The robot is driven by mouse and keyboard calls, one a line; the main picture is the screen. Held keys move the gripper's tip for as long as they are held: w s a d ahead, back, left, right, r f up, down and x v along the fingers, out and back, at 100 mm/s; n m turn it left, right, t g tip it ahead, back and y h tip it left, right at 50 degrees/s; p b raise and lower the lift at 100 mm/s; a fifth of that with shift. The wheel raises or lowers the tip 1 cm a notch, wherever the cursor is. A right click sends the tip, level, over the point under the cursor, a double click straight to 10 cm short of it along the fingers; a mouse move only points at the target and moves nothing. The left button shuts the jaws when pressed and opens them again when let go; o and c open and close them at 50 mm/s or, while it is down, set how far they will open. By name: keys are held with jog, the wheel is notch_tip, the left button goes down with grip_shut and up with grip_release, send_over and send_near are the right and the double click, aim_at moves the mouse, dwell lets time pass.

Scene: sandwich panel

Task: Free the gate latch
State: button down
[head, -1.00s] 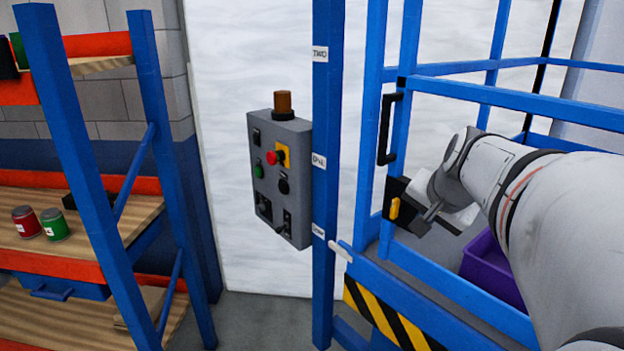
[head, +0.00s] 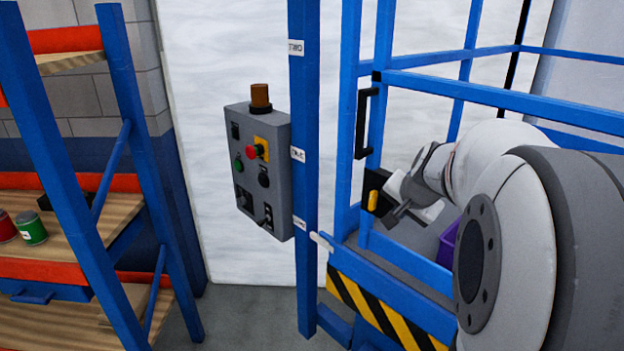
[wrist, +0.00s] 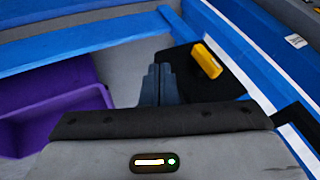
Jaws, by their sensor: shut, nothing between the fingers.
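The gate latch is a black plate with a yellow tab (head: 373,190), fixed low on the blue gate post below a black handle (head: 366,122). The yellow tab (wrist: 206,61) also shows in the wrist view, just right of my fingertips on the black plate (wrist: 190,75). My gripper (head: 397,215) is shut and empty, close beside the latch on its right. In the wrist view my gripper (wrist: 160,82) has its two fingers together, pointing ahead, apart from the yellow tab as far as I can tell.
A purple bin (head: 446,245) stands inside the blue cage. A grey control box (head: 258,170) with buttons is left of the blue post (head: 304,160). A shelf rack with cans (head: 31,228) stands at the left. Striped edging (head: 375,312) runs along the platform's front.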

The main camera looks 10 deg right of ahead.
aim_at(375, 199)
jog(key=w, duration=0.1)
jog(key=w+f+p, duration=0.1)
jog(key=w+a+p, duration=0.1)
jog(key=shift+w+f, duration=0.15)
jog(key=shift+w, duration=0.1)
jog(key=shift+w+a+f, duration=0.1)
jog(key=shift+w+a, duration=0.25)
jog(key=shift+w, duration=0.2)
